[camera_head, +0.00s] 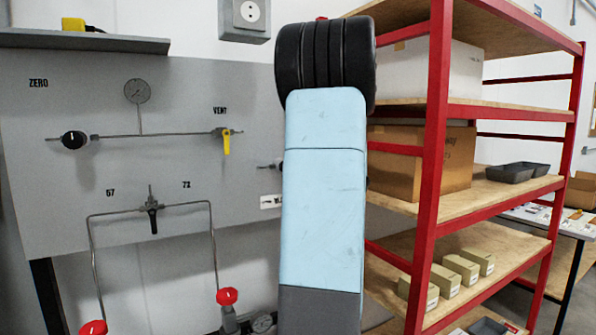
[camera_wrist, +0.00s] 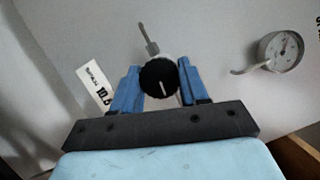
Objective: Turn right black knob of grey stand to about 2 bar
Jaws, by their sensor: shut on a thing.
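The right black knob (camera_wrist: 157,88) with a white pointer line shows in the wrist view, on the face of the grey stand (camera_wrist: 225,95). My gripper (camera_wrist: 159,74) is shut on the knob, one blue finger on each side. A round gauge (camera_wrist: 283,48) stands to the right of the knob; its reading is too small to tell. In the head view, the grey panel (camera_head: 180,85) fills the left side. My arm hides the right knob, its gauge and my gripper there. The left black knob (camera_head: 74,140) and its gauge (camera_head: 137,91) are in plain view.
A yellow vent valve (camera_head: 226,142), a black valve lever (camera_head: 152,215) and red knobs (camera_head: 227,296) are to the left of my arm. A red-framed shelf (camera_head: 432,150) with boxes stands close on the right. A printed label (camera_wrist: 94,82) is left of the held knob.

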